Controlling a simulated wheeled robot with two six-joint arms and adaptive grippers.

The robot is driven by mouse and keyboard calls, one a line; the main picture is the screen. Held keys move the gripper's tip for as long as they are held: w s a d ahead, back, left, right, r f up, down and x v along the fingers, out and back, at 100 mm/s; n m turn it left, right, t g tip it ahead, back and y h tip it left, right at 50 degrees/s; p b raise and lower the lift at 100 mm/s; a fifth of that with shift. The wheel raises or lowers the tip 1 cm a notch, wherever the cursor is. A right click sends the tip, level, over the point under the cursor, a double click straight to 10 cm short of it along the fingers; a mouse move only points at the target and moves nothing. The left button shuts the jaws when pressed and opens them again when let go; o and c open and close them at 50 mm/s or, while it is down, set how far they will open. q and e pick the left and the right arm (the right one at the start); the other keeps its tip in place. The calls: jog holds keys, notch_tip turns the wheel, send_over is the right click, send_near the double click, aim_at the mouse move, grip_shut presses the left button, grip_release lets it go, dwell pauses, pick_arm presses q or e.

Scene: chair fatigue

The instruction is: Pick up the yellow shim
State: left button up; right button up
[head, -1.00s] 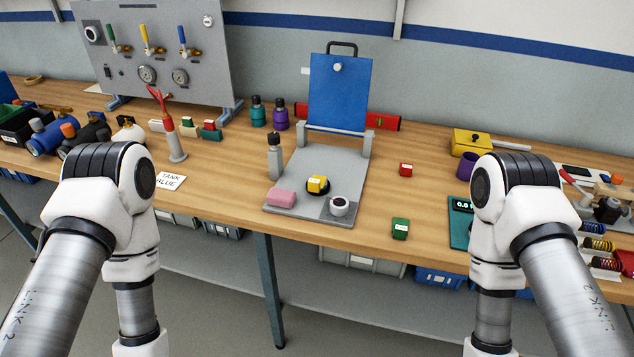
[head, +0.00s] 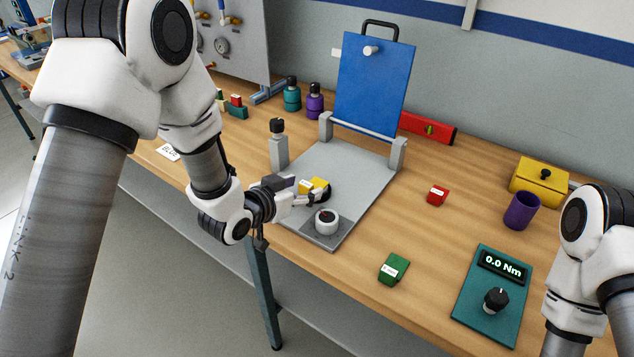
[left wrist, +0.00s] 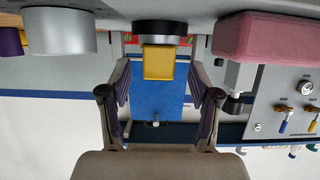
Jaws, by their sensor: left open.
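The yellow shim (head: 318,184) is a small block with a white label, on a black round pad on the grey fixture plate (head: 352,165). My left gripper (head: 310,196) is low over the plate, right beside the shim, and partly hides it and the pad. The left wrist view, which is upside down, shows the shim (left wrist: 158,62) between the two spread fingers, with a gap on each side. The left gripper is open and empty. My right arm is at the right edge; its gripper is out of view.
A white-and-black round part (head: 326,222) stands close to the left gripper. A pink block (left wrist: 250,38) shows in the left wrist view. A blue upright panel (head: 372,85) rises behind. Red (head: 437,195) and green (head: 394,269) blocks lie right, with clear tabletop between.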

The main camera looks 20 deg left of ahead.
pick_arm(q)
jog(key=shift+d+x, duration=0.25)
jog(key=shift+x, duration=0.9)
jog(key=shift+s+a+r, duration=0.1)
jog(key=shift+s+a, duration=0.05)
jog(key=shift+a, duration=0.1)
jog(key=c, duration=0.5)
jog(key=shift+d, duration=0.1)
grip_shut()
pick_arm(e)
jog(key=shift+d+r, duration=0.1)
jog(key=shift+r, duration=0.15)
